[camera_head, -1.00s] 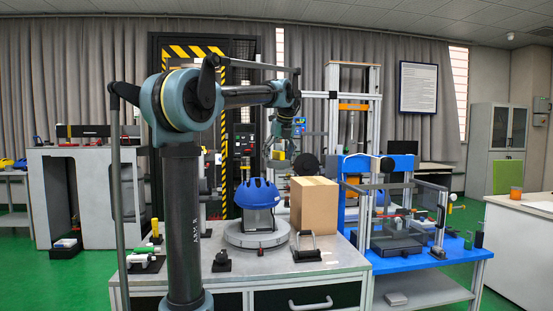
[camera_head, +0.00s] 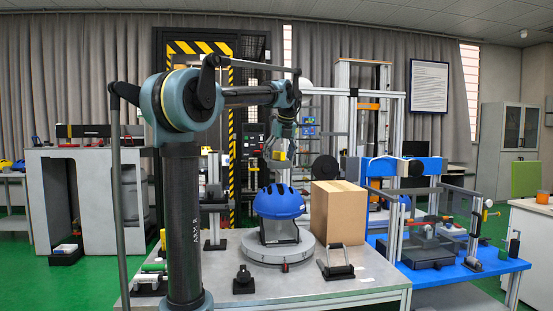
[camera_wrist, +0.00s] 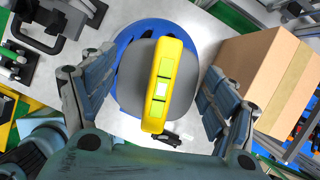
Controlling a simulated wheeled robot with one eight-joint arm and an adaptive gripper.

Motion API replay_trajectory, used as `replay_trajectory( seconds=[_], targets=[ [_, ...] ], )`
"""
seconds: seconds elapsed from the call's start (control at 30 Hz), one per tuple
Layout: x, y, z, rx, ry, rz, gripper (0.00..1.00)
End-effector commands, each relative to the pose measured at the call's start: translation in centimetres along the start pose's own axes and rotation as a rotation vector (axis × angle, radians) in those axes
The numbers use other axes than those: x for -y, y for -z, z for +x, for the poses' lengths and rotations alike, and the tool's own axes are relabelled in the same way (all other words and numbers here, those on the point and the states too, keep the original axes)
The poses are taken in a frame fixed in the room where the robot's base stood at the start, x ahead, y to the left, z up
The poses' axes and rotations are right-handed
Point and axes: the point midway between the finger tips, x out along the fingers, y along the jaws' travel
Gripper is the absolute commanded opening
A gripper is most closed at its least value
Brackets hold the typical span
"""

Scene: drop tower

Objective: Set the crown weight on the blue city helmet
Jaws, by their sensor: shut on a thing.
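The blue city helmet (camera_head: 279,202) sits upright on a stand on the round grey turntable (camera_head: 252,249) in the head view. My gripper (camera_head: 279,148) is above it, with a visible gap. It is shut on the crown weight, whose yellow part (camera_head: 279,156) shows in the head view. In the wrist view the weight is a grey disc (camera_wrist: 133,85) with a yellow bar (camera_wrist: 165,75) bearing green and white marks. My fingers (camera_wrist: 158,80) stand on both sides of it. The helmet's blue rim (camera_wrist: 125,38) shows below and behind the disc, which hides the crown.
A cardboard box (camera_head: 338,213) stands close to the right of the helmet; it also shows in the wrist view (camera_wrist: 262,72). A black-and-metal clamp frame (camera_head: 335,262) and a small black fixture (camera_head: 243,281) lie on the grey bench. A blue table (camera_head: 487,272) with a rig stands farther right.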

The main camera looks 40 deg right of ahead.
Motion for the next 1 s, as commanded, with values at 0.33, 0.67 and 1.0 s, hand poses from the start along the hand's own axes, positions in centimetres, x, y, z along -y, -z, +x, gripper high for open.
replay_trajectory(
  seconds=[0.33,0.67,1.0],
  targets=[
    [0.0,0.8,1.7,0.001,0.000,0.001,0.18],
    [0.0,1.6,3.8,0.001,0.000,0.001,0.18],
    [0.0,2.2,5.3,0.001,0.000,0.001,0.18]
  ],
)
